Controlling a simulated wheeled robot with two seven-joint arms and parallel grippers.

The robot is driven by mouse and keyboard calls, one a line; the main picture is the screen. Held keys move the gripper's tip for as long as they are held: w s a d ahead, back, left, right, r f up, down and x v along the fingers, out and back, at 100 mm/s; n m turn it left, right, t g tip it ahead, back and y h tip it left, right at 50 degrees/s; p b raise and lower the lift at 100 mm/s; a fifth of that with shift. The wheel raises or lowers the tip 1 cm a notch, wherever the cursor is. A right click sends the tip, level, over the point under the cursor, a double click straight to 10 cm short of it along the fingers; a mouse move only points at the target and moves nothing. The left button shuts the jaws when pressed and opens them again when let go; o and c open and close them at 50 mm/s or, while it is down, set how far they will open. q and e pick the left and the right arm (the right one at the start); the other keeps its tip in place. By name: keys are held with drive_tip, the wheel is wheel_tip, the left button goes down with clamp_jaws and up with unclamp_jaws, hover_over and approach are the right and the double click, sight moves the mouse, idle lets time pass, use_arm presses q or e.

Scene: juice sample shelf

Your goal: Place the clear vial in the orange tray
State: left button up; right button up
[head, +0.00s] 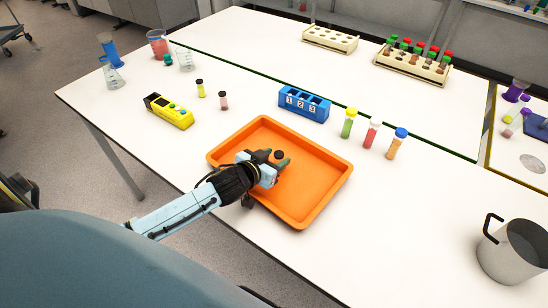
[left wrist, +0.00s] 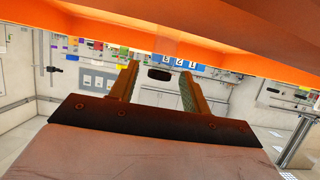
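The orange tray (head: 326,201) lies on the white table; its orange also fills the top of the left wrist view (left wrist: 60,22). My left gripper (head: 274,162) is over the tray with its fingers apart. The clear vial shows mainly as a round black cap (head: 279,155) at the fingertips. In the left wrist view the dark cap (left wrist: 158,74) lies between the two fingers (left wrist: 158,85), with a gap on each side, and a faint see-through body against the orange. I cannot tell whether the vial's base touches the tray floor. My right gripper is out of view.
A blue numbered rack (head: 304,105) stands behind the tray, with capped tubes (head: 371,132) to its right. A yellow device (head: 169,111) and two small vials (head: 223,100) are at left. A metal pot (head: 512,250) stands at right. The tray's right half is clear.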

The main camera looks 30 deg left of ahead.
use_arm(q)
drive_tip(key=shift+r, duration=0.25)
drive_tip(key=v, duration=1.2)
drive_tip(key=shift+f, duration=0.1)
